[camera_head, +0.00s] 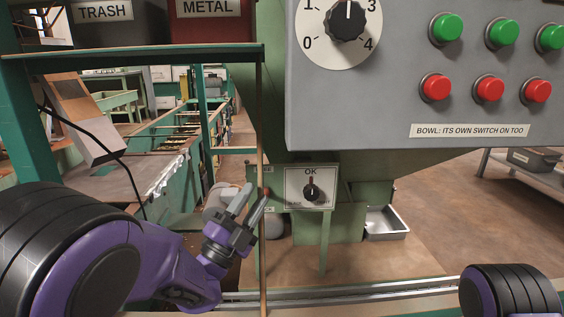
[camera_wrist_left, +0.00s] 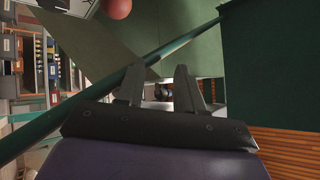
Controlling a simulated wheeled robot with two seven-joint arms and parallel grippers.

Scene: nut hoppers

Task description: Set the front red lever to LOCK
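A small red knob (camera_head: 267,191) shows at the left edge of the control box in the head view, close to my left gripper's fingertips. In the left wrist view a round red ball (camera_wrist_left: 118,8) lies at the top edge, outside the fingers; it looks like the lever's knob. The lever's shaft and any LOCK label are not readable. My left gripper (camera_head: 256,192) is open, its fingers pointing up and right. The wrist view shows its two fingers (camera_wrist_left: 158,88) apart with nothing held. My right arm shows at bottom right; its gripper is out of view.
A thin upright post (camera_head: 262,130) stands beside my left gripper. A large grey panel (camera_head: 400,110) with green and red buttons hangs above. A metal tray (camera_head: 386,223) lies lower right.

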